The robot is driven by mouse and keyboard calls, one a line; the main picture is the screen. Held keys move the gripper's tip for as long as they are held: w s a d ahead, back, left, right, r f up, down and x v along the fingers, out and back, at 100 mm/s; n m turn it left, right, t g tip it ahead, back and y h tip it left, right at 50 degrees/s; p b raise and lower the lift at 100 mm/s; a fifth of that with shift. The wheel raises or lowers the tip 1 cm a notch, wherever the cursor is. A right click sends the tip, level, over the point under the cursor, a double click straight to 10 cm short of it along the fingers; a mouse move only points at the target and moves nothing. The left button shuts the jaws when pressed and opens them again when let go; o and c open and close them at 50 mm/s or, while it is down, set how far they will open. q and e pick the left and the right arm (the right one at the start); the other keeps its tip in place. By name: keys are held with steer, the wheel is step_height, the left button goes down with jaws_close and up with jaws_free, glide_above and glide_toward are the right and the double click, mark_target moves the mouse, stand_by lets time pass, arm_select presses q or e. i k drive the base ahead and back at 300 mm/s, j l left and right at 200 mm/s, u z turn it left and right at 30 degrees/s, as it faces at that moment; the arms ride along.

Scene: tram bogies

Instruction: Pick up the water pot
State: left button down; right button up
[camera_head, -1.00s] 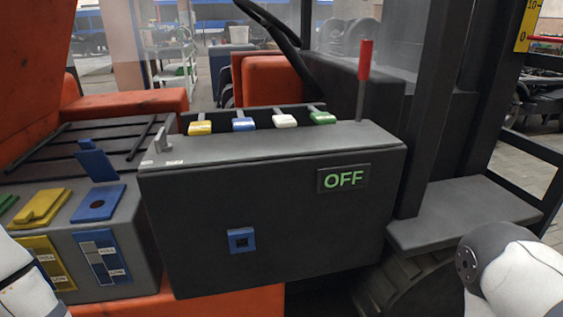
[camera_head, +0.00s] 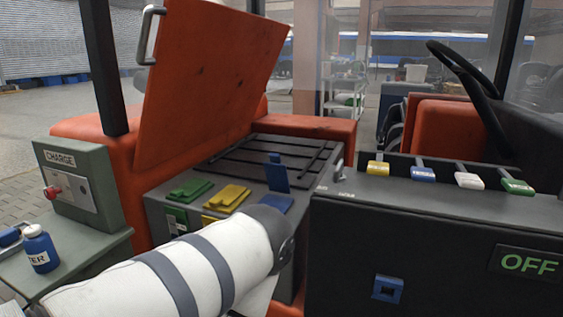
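A white arm link of mine with blue-grey bands crosses the lower middle, to the right of the pot. Neither of my grippers shows, so I cannot see whether they are open or shut.
A grey-green "CHARGE" box (camera_head: 75,170) with a red knob stands behind. The raised orange lid (camera_head: 205,75), battery compartment (camera_head: 265,160) and dark "OFF" box (camera_head: 440,245) fill the middle and right.

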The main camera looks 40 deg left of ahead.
mark_target(41, 252)
steer(key=u, duration=2.65)
